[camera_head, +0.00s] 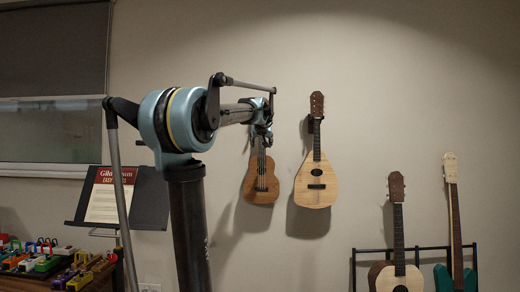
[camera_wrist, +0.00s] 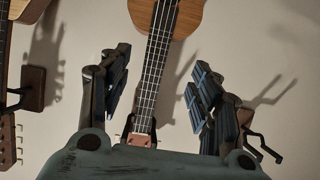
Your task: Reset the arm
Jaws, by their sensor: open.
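The ukulele (camera_head: 261,181) has a brown wooden body and hangs upright against the wall, left of a pale pear-shaped instrument. The wrist view is upside down and shows the ukulele's neck (camera_wrist: 158,70) running to its headstock near my palm. My gripper (camera_wrist: 160,80) is open, with a finger on each side of the neck and gaps between. Dark prongs of the middle hanger fork (camera_wrist: 153,128) appear beside the neck near the headstock, partly hidden by my palm. In the head view my gripper (camera_head: 262,131) covers the ukulele's upper neck and head.
The pale pear-shaped instrument (camera_head: 316,184) hangs close on the right, its hanger (camera_wrist: 32,88) showing in the wrist view. Another hanger (camera_wrist: 246,120) sits behind my other finger, apparently empty. Two guitars stand in a rack (camera_head: 353,262) at lower right. A cluttered table is at lower left.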

